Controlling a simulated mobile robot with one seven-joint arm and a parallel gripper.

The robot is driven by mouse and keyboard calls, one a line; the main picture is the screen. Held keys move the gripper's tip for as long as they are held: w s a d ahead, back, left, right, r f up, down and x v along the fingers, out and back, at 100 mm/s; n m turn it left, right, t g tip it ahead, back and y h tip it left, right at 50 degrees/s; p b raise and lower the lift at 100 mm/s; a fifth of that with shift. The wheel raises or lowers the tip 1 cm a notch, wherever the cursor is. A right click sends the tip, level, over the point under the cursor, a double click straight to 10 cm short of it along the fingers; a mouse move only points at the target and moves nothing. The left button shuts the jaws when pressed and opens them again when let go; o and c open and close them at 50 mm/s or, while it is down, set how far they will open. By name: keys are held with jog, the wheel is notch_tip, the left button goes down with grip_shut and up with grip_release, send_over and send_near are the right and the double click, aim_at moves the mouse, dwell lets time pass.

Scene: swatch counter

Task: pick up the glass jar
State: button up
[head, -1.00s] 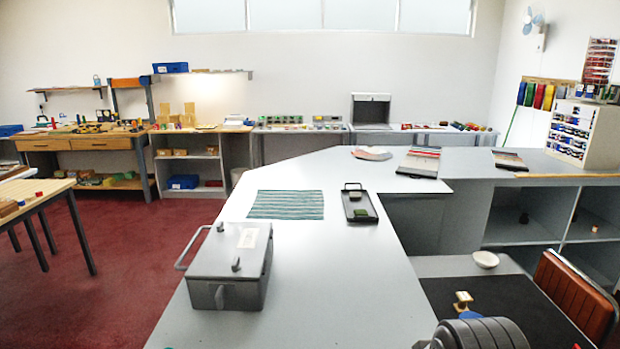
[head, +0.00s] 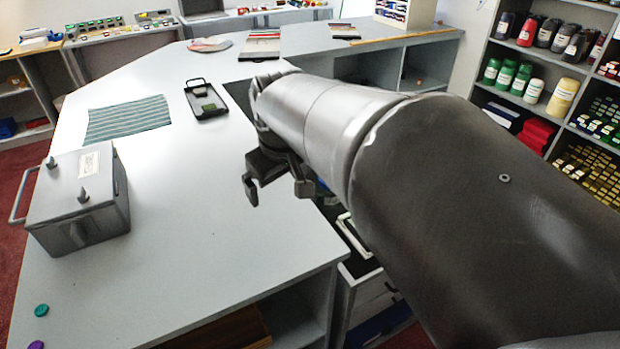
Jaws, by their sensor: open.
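I cannot make out a glass jar for certain in the head view. My gripper (head: 277,188) hangs over the right edge of the grey counter (head: 215,250), below the end of my arm. Its dark fingers are apart, with nothing seen between them. My arm covers much of the middle and right of the view, so what lies behind and under it is hidden.
On the counter are a grey lidded metal box (head: 75,205), a striped cloth (head: 128,119) and a black tray (head: 207,112) with a dark green block. A shelf unit (head: 470,85) at right holds green, red and dark containers. The counter's front middle is clear.

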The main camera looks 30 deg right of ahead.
jog(key=w+d+f+n+g, duration=0.1)
jog(key=w+d+f+n, duration=0.1)
jog(key=w+d+f, duration=0.4)
jog(key=w+d+f+n+g, duration=0.1)
jog(key=w+d+f+g, duration=0.15)
jog(key=w+d, duration=0.75)
jog(key=w+d+f, duration=0.1)
jog(key=d+f, duration=0.2)
jog(key=w+d+f+n, duration=0.1)
jog(key=w+d+f, duration=0.1)
jog(key=f, duration=0.1)
jog(key=w+d+f+n, duration=0.1)
jog(key=w+d+f, duration=0.1)
jog(key=d+f, duration=0.1)
jog(key=shift+w+d+f+y, duration=0.2)
jog(key=shift+d+f+y, duration=0.15)
jog(key=shift+f, duration=0.2)
notch_tip(320, 180, down, 5)
jog(key=shift+r, duration=0.15)
jog(key=shift+d+f, duration=0.15)
jog(key=shift+f, duration=3.05)
jog(key=shift+r, duration=0.1)
jog(key=c, duration=1.2)
